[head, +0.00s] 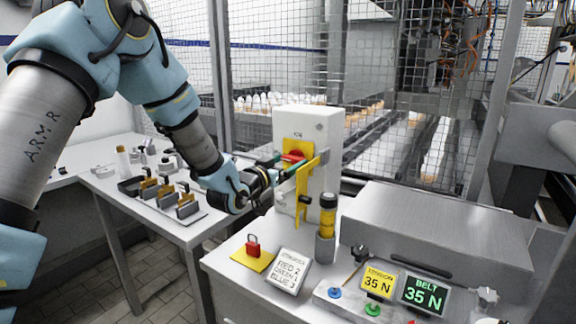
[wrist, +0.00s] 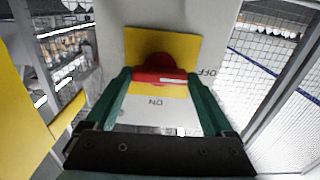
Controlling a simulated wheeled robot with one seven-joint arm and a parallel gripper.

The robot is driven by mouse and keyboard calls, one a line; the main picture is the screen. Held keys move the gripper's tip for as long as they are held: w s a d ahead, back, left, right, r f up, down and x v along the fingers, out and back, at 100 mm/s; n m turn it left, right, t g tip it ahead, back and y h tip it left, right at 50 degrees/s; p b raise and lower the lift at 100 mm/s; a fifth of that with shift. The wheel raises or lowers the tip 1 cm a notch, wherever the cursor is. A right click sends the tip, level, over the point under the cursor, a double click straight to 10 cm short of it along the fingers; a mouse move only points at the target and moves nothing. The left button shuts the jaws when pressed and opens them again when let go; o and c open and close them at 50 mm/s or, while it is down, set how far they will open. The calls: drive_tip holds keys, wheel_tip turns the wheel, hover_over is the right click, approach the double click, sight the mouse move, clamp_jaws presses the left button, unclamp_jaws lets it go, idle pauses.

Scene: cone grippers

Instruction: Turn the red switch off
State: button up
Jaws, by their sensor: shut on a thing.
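The red switch (head: 293,156) is a rotary knob on a yellow plate on the front of a white box (head: 318,125). In the wrist view the red switch (wrist: 158,74) has its handle lying across the picture, with "ON" printed below the plate and "OFF" at its right. My gripper (head: 279,160) reaches the knob from the left. In the wrist view my gripper (wrist: 160,80) has its green fingers on both ends of the red handle, shut on it. Part of the knob is hidden by the fingers in the head view.
A yellow hinged flap (head: 303,190) stands out from the box, close to my gripper; it fills the wrist view's left edge. A red padlock (head: 253,246), a sign (head: 289,270) and a yellow-black cylinder (head: 327,225) stand on the bench below. A wire mesh fence rises behind.

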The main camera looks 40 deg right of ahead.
drive_tip(key=o, duration=1.1)
drive_tip(key=shift+a, duration=0.1)
drive_tip(key=b+v, duration=0.3)
drive_tip(key=v, duration=0.7)
drive_tip(key=shift+a, duration=0.3)
